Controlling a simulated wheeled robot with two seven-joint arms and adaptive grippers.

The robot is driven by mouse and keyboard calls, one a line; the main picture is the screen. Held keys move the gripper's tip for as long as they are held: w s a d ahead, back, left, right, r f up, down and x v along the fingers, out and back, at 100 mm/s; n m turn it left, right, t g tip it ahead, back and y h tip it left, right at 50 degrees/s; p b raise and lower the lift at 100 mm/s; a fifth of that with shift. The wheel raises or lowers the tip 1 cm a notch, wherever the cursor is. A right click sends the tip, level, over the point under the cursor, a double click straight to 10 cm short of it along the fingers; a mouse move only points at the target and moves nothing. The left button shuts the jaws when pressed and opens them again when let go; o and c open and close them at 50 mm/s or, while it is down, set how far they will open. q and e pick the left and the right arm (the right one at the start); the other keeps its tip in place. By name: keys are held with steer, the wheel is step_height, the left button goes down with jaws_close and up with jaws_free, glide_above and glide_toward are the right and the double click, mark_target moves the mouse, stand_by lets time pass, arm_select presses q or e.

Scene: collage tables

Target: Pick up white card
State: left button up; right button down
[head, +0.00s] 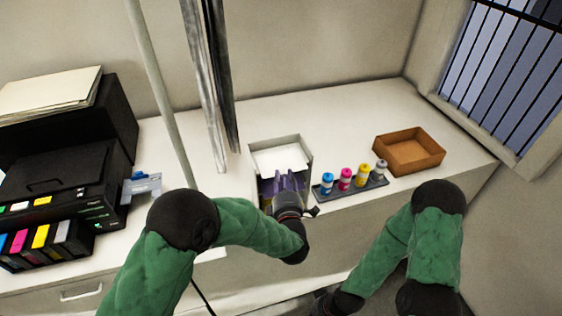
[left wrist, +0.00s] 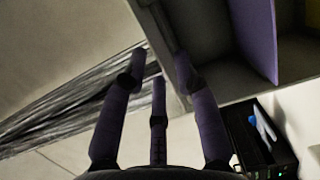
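A grey-white sorter box (head: 307,165) stands near the front edge of the white counter. A flat white surface, likely white card (head: 278,158), lies in its rear part. My left gripper (head: 284,183), with purple fingers, is at the front part of the box and hides some of it. In the left wrist view its fingers (left wrist: 160,68) are spread, with nothing seen between them, close to the box wall. A purple sheet (left wrist: 257,38) stands inside the box in that view.
Several ink bottles (head: 345,179) stand in a dark tray right of the box. A brown open tray (head: 409,152) is farther right. A black printer (head: 60,190) stands at left, with a blue-and-white item (head: 141,187) beside it. Grey hanging strips (head: 212,75) are behind.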

mark_target(282, 170)
arm_select(q)
steer(key=w, duration=0.2)
steer(key=w+p, duration=0.1)
steer(key=w, duration=0.1)
steer(key=shift+w+a+f, duration=0.1)
steer(key=shift+a, duration=0.25)
jaws_close()
steer(key=shift+f, duration=0.1)
